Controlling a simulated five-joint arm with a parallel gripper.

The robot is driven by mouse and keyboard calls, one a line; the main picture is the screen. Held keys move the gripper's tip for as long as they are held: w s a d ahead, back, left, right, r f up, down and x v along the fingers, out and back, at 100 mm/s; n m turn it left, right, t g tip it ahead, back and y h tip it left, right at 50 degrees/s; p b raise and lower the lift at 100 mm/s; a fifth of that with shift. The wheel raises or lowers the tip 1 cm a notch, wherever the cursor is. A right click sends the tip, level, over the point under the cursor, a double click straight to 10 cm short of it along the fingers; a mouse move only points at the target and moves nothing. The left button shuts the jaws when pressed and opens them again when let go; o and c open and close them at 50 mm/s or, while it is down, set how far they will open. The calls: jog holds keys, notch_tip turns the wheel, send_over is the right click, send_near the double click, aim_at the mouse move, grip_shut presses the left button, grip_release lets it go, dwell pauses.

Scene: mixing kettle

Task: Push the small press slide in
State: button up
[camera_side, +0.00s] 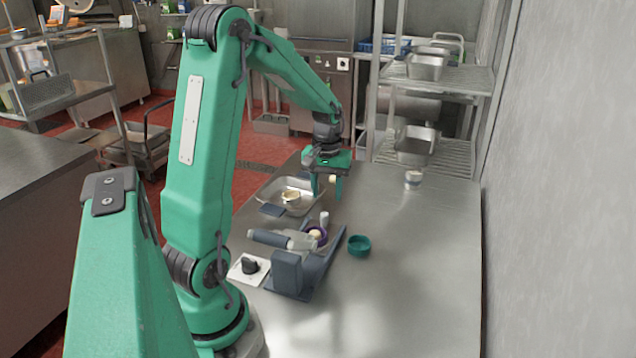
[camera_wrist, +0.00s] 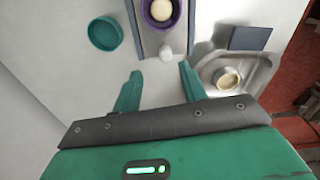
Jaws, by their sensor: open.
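The press (camera_side: 290,272) is a dark grey-blue frame with an upright block and rails on the steel table. A purple ring (camera_side: 317,232) with a cream ball (camera_wrist: 161,10) in it sits between the rails; the ring also shows in the wrist view (camera_wrist: 146,18). A white knob (camera_wrist: 165,52) stands at the near end of the press in the wrist view; it also shows in the side view (camera_side: 324,217). I take it to be the slide's end. My gripper (camera_side: 327,190) is open and empty, above the table beyond the knob. Its fingers (camera_wrist: 158,88) point toward the knob, apart from it.
A metal tray (camera_side: 322,186) holds a small cup (camera_side: 291,196); a dark blue plate (camera_side: 271,210) is at its edge. A teal bowl (camera_side: 359,245) is right of the press. A black dial (camera_side: 249,266) is left. The table's right side is mostly clear.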

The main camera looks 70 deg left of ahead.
aim_at(324, 214)
jog(key=shift+a+f, duration=0.6)
jog(key=shift+f, duration=3.9)
grip_shut()
